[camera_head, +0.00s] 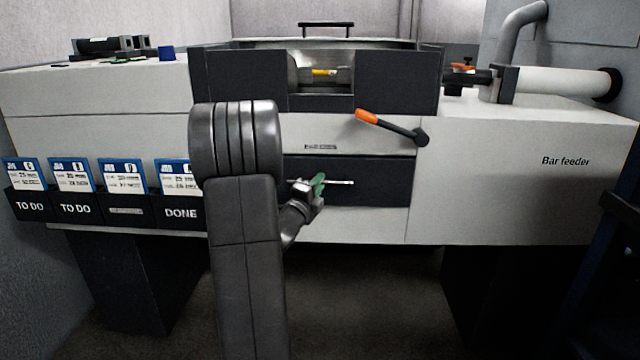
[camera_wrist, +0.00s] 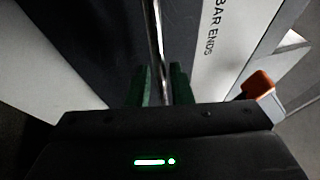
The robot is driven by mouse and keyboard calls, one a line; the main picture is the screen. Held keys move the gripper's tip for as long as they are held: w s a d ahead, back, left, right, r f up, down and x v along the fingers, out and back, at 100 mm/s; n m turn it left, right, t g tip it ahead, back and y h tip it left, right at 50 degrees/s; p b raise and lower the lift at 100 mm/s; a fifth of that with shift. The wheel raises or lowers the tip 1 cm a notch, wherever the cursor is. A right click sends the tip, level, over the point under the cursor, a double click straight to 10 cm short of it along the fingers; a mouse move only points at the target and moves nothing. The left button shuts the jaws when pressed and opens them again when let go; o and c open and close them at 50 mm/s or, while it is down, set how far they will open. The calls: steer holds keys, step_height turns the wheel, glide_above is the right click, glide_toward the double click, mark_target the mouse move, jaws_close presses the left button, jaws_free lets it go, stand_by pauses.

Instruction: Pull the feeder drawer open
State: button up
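The feeder drawer (camera_head: 385,183) is a dark front below a white panel in the middle of the machine, and it looks closed. Its handle (camera_head: 341,182) is a thin, bright horizontal bar. My gripper (camera_head: 318,184), with green fingers, is at the handle, left of the drawer's middle. In the wrist view, the handle (camera_wrist: 156,40) runs as a metal rod between the two green fingers (camera_wrist: 160,85), with the dark drawer front (camera_wrist: 100,35) behind. The fingers look closed about the rod. My arm hides the drawer's left part in the head view.
An orange-tipped lever (camera_head: 380,122) sits above the drawer's right side, and its orange end also shows in the wrist view (camera_wrist: 258,84). The white bar feeder cabinet (camera_head: 520,190) stands right. Card boxes (camera_head: 128,210) hang left. Floor below is clear.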

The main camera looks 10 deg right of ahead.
steer(key=shift+w+d+r, duration=0.15)
steer(key=shift+w+d, duration=0.25)
steer(key=shift+w, duration=0.1)
jaws_close()
steer(key=s+a+b, duration=0.3)
steer(key=s+b, duration=0.1)
steer(key=s, duration=0.6)
steer(key=s+a+b, duration=0.3)
steer(key=s+b, duration=0.1)
steer(key=s, duration=0.7)
steer(key=shift+s, duration=0.1)
jaws_free()
